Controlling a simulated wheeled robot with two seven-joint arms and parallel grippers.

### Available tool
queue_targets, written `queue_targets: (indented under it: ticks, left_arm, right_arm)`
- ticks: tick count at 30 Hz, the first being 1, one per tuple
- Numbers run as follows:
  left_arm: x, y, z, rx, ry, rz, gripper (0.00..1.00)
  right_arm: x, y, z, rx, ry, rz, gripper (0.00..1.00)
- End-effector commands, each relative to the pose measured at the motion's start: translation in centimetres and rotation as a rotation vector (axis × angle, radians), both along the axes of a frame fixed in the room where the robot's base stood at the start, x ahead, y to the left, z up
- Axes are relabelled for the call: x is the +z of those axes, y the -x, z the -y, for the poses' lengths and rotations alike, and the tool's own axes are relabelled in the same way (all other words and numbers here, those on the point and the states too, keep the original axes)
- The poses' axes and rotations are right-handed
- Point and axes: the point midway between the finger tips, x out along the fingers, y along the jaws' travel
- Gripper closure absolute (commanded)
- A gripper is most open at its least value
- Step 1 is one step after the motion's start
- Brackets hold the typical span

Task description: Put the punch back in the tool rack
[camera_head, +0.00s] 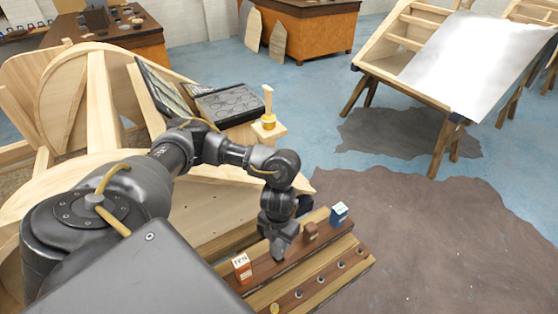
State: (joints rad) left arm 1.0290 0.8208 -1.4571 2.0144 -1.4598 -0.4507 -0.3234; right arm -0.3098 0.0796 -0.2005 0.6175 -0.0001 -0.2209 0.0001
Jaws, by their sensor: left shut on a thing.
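My left arm reaches in from the left, and my left gripper (281,252) points down over the tool rack. The tool rack (330,286) is a low stepped wooden block with a row of small metal-ringed holes along its front step. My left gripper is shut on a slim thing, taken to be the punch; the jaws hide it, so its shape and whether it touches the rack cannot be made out. My right gripper is not in view.
On the rack stand a white-and-orange box (242,268) left of my gripper, a brown block (310,231) and a blue box (339,214) to its right. A curved wooden bodyframe (85,175), a black case (228,104) and a yellow-banded wooden-handled object (268,108) lie behind.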

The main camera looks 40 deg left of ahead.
Motion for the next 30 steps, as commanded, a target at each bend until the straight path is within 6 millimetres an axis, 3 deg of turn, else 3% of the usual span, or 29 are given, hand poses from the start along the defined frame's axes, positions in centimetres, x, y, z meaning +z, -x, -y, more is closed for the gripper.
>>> queue_targets:
  ticks: [4,12,27,28,30]
  left_arm:
    - [-0.5,-0.3,-0.1,0.002,0.001,0.0,0.94]
    - [-3.4,-0.4,-0.2,0.001,-0.001,-0.002,0.94]
    - [-4.4,-0.5,-0.2,0.0,0.0,0.0,0.94]
    - [-4.4,-0.5,-0.2,0.0,0.0,0.0,0.61]
    - [-4.3,-0.5,-0.2,0.0,0.0,0.0,0.52]
  right_arm:
    - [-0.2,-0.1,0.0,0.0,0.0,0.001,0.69]
    - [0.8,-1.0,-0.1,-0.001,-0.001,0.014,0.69]
    - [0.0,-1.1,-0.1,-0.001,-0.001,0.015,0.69]
    - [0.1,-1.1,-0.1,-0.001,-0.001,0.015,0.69]
    - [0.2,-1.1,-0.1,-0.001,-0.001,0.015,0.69]
